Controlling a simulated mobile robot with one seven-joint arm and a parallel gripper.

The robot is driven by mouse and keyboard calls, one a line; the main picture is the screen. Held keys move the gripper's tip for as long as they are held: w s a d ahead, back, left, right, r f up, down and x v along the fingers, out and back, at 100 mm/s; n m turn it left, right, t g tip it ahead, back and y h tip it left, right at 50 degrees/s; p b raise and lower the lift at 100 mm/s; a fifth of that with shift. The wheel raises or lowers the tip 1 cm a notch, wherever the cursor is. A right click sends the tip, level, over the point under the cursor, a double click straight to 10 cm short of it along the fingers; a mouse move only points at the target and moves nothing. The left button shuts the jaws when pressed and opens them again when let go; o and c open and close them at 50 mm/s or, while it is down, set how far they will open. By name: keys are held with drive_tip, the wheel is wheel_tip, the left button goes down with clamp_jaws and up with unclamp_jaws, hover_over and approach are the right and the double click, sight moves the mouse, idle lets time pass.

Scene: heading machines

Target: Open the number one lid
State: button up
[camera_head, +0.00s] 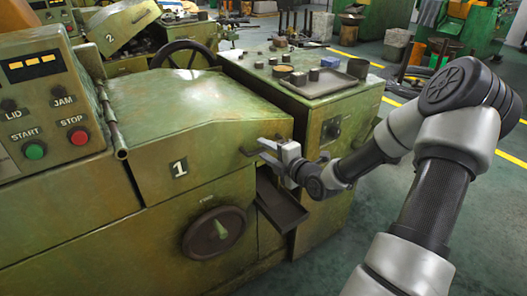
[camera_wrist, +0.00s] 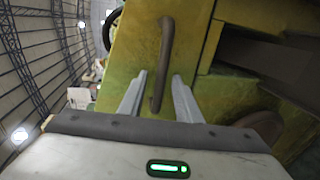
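The number one lid (camera_head: 180,115) is a worn green, sloped metal cover marked with a "1" plate (camera_head: 179,168). It sits down on the machine body, with a hinge bar along its left edge. Its dark handle (camera_wrist: 163,62) is a curved bar on the front face, near the right end; in the head view it shows only in part (camera_head: 248,151). My gripper (camera_head: 268,150) is at the handle. In the wrist view its two fingers (camera_wrist: 157,95) are apart, one on each side of the handle's near end. Whether either finger touches the bar is unclear.
A control panel (camera_head: 40,100) with LID, JAM, START and STOP controls stands at the left. A dark chute tray (camera_head: 281,207) juts out below my gripper. A handwheel (camera_head: 214,232) is on the front. A cabinet with a parts tray (camera_head: 322,84) stands right.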

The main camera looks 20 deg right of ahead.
drive_tip(key=shift+w+a+f, duration=0.15)
drive_tip(key=shift+w, duration=0.45)
clamp_jaws()
